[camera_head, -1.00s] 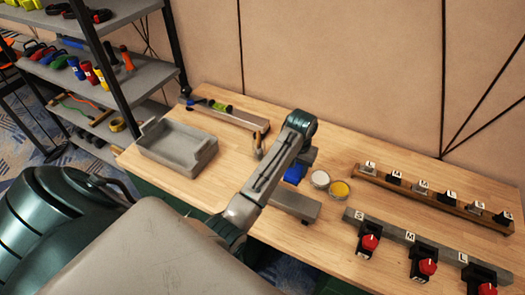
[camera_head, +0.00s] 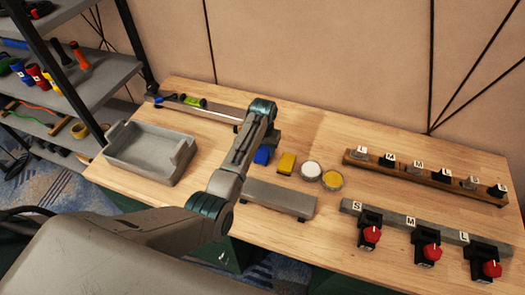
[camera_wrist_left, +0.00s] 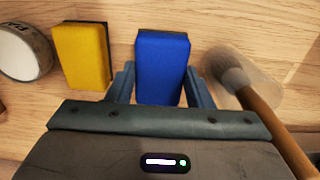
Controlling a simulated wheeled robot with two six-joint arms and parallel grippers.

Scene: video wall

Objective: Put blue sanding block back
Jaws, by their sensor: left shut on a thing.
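The blue sanding block (camera_head: 263,155) shows just below the end of my left arm in the head view. In the left wrist view the blue block (camera_wrist_left: 162,66) stands between the two fingers of my left gripper (camera_wrist_left: 160,88), which is shut on it. My left gripper (camera_head: 268,142) is partly hidden by its own arm in the head view. A yellow block (camera_head: 287,163) sits right of the blue one, with a small gap; it also shows in the wrist view (camera_wrist_left: 82,55). I cannot tell whether the blue block touches the table. My right gripper is out of view.
A white tin (camera_head: 311,170) and a yellow tin (camera_head: 332,181) stand right of the blocks. A grey rail (camera_head: 278,197) lies in front. A wooden-handled tool (camera_wrist_left: 262,105) is close to the right finger. A grey tray (camera_head: 125,160) stands left. Labelled racks fill the right side.

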